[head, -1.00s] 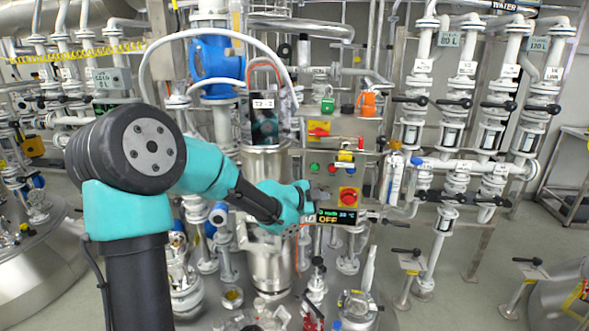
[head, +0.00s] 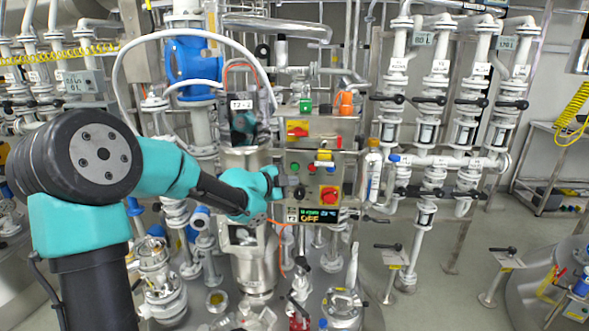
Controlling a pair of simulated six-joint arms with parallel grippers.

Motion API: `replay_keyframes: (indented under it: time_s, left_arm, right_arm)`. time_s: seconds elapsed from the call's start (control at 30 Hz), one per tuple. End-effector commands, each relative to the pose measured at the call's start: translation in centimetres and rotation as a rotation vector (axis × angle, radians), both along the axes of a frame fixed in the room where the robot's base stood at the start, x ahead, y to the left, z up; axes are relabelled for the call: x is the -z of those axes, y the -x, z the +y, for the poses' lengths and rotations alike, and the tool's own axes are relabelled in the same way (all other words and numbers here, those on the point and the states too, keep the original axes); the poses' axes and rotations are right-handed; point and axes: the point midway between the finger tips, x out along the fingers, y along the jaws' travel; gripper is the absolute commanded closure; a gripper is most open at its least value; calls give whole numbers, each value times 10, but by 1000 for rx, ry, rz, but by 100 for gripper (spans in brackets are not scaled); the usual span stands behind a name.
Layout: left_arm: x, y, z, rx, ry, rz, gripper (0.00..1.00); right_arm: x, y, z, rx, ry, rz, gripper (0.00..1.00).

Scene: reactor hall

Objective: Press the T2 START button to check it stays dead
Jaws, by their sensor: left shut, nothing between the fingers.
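The T2 control panel (head: 310,178) is a grey metal box right of the vessel labelled T2 (head: 241,104). On its face are a green button (head: 294,166), a small red button (head: 311,167) and a red stop knob (head: 328,195) on yellow. The display (head: 312,215) below reads OFF. My left gripper (head: 285,190) comes in from the left, shut and empty, at the panel's left side, lower than the green button. I cannot tell whether its tips touch the panel. The button lettering is too small to read. My right gripper is not in view.
A yellow-red switch (head: 298,128), a green padlock (head: 305,106) and an orange item (head: 346,103) are above the panel. A white-blue bottle (head: 373,172) is at its right. Valved pipes (head: 432,130) stand farther right. A white hose (head: 180,34) arches above my left arm.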

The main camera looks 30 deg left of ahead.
Motion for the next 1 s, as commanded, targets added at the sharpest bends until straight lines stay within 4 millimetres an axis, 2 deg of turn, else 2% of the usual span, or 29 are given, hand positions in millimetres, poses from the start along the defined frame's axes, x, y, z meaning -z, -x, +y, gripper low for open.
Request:
replay_keyframes:
  time_s: [0.5, 0.7, 1.0]
  left_arm:
    - [0, -53, 24, 0, 0, 0, 100]
    - [0, -61, 28, 0, 0, 0, 100]
    - [0, -62, 28, 0, 0, 0, 100]
  right_arm:
    - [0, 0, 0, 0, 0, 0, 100]
    - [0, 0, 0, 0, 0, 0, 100]
    - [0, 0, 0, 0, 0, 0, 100]
